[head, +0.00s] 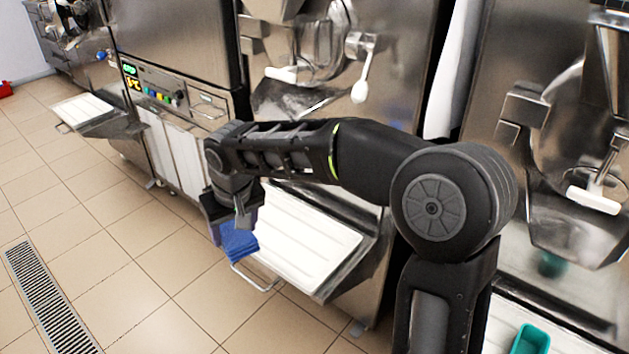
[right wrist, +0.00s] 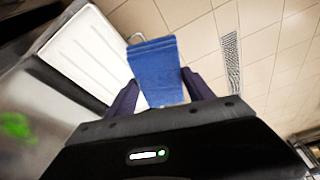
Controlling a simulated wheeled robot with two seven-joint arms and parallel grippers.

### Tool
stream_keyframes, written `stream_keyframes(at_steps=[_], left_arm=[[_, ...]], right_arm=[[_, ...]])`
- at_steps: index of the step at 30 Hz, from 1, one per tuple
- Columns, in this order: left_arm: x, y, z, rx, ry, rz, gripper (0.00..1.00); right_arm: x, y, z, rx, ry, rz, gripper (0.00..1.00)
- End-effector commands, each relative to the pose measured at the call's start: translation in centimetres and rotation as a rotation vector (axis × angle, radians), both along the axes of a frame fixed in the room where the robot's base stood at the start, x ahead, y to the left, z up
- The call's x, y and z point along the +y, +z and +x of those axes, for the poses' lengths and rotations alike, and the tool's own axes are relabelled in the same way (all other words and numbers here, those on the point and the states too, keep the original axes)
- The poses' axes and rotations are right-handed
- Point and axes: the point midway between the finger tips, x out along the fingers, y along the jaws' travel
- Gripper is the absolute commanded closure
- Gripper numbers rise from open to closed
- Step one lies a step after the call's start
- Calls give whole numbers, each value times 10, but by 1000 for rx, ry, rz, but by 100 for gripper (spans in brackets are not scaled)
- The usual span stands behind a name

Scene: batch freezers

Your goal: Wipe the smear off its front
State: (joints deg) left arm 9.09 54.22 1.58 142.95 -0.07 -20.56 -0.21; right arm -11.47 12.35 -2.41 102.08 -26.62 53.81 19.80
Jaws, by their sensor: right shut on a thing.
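My right gripper (head: 230,222) is shut on a blue cloth (head: 240,241), which hangs below the fingers above the front edge of a white shelf. The cloth (right wrist: 158,72) also shows between the fingers in the right wrist view. The middle batch freezer (head: 330,85) has a bare steel front, partly hidden by my right arm. A blurred green patch (right wrist: 15,125) shows on steel at the left of the right wrist view; I cannot tell if it is a smear or a reflection. A dull teal patch (head: 552,263) shows on the right freezer's front, equally unclear.
The white shelf (head: 310,240) with a wire handle juts out under the middle freezer. A teal tub (head: 531,340) stands at the lower right. Another freezer with a white shelf (head: 82,110) is at the left. The tiled floor is clear around the drain grate (head: 45,300).

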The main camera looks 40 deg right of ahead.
Motion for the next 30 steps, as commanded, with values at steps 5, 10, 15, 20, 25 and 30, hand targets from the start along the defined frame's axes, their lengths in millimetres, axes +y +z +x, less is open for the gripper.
stream_keyframes(at_steps=[5, 10, 15, 20, 25, 30], left_arm=[[0, -1, 0, 0, 0, 0, 55], [1, -15, 1, -1, 2, 1, 41], [3, -49, 3, -4, 8, 5, 27], [6, -91, 6, -9, 18, 9, 17], [9, -126, 9, -14, 26, 14, 17], [12, -157, 12, -18, 34, 18, 17]], right_arm=[[-2, -2, 0, 0, 1, -4, 85], [-22, -20, 2, 9, 13, -60, 85], [-79, -56, 10, 30, 57, -258, 85], [-151, -76, 24, 44, 144, -657, 85], [-205, -71, 41, 16, 228, -1085, 85], [-233, -50, 60, -53, 290, -1398, 85]])
